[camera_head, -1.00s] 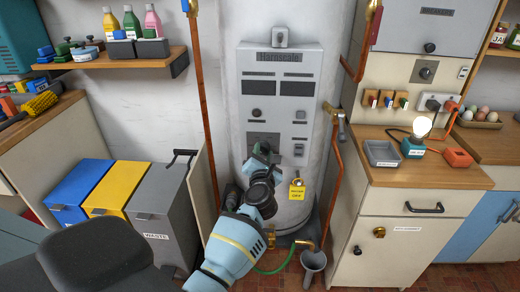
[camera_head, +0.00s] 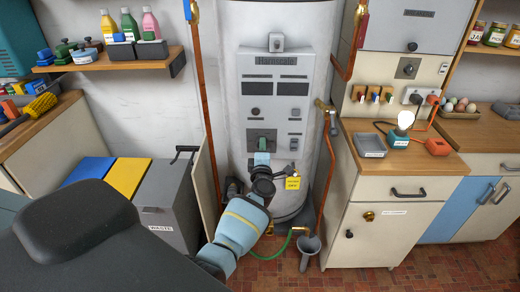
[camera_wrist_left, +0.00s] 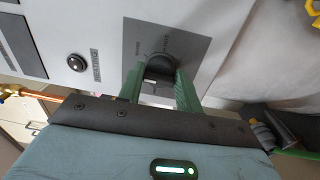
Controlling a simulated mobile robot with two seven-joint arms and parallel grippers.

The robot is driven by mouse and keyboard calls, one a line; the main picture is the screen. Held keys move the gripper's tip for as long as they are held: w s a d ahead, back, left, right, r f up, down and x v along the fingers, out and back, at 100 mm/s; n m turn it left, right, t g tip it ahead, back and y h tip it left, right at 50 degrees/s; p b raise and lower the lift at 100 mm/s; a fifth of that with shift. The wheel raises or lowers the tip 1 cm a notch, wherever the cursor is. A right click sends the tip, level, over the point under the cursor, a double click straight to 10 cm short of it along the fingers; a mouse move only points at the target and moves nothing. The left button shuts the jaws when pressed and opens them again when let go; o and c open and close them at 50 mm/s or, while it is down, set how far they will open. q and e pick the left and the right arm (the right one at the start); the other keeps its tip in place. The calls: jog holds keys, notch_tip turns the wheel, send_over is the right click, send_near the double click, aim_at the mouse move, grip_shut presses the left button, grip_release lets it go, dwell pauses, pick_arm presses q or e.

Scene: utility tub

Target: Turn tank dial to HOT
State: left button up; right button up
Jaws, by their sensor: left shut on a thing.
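The tank (camera_head: 312,35) is a tall pale cylinder with a grey control panel (camera_head: 274,103) on its front. The tank dial (camera_wrist_left: 160,68) is a dark round knob on a darker grey plate (camera_wrist_left: 196,46) in the left wrist view. In the head view the left gripper (camera_head: 262,142) reaches the lower part of the panel and mostly hides the dial. My right gripper is not in view.
A yellow tag (camera_head: 292,183) hangs close to the right of my left gripper. Copper pipes (camera_head: 205,100) run beside the tank. Grey, yellow and blue bins stand left, including the waste bin (camera_head: 172,195). A wooden counter (camera_head: 400,163) stands right.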

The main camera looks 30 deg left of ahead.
pick_arm(q)
jog(key=shift+s+a+f+m+h+p, duration=0.1)
jog(key=shift+m+h+p, duration=0.05)
jog(key=shift+m, duration=2.85)
jog(key=shift+a+f+m+h+p, duration=0.1)
jog(key=shift+m, duration=2.9)
jog(key=shift+s+a+m+h+p, duration=0.1)
jog(key=shift+m+h+p, duration=0.05)
jog(key=shift+m, duration=2.85)
jog(key=o, duration=1)
jog(key=shift+d, duration=0.1)
